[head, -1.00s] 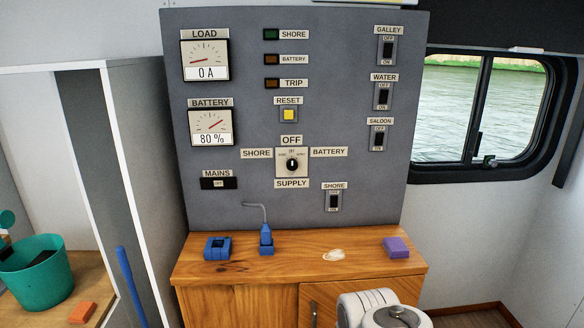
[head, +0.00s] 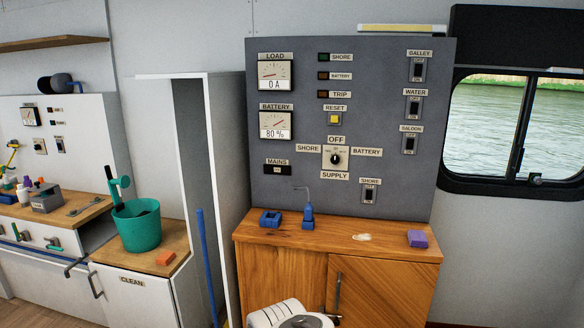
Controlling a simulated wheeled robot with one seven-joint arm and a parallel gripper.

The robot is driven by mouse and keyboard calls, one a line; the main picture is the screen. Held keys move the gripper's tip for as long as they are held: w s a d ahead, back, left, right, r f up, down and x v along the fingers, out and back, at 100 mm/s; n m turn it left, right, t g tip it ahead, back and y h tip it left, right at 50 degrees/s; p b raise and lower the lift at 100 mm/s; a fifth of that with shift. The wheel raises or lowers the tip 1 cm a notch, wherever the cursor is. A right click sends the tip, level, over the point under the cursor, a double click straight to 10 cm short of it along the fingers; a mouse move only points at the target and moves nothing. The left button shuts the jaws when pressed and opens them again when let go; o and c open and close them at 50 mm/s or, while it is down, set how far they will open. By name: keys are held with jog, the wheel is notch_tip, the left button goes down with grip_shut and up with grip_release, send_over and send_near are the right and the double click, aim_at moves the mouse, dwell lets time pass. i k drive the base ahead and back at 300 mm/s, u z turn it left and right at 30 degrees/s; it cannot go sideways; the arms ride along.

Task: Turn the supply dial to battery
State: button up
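The supply dial (head: 336,158) is a black round knob on a pale square plate, in the middle of the grey panel (head: 400,190) in the head view. Labels around it read OFF above, SHORE left, BATTERY right and SUPPLY below. Its knob looks upright, toward OFF, though its pointer is small. White and grey parts of my arm (head: 285,315) show at the bottom edge, in front of the wooden cabinet. My gripper's fingers cannot be made out, and nothing of mine touches the dial.
The wooden counter (head: 335,243) below the panel holds blue blocks (head: 270,219), a blue plug (head: 308,214) with a grey cable, and a purple block (head: 417,239). A teal bucket (head: 137,228) stands left. The space before the dial is clear.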

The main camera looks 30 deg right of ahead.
aim_at(335, 159)
jog(key=u, duration=0.5)
jog(key=i, duration=1.4)
jog(key=z, duration=0.5)
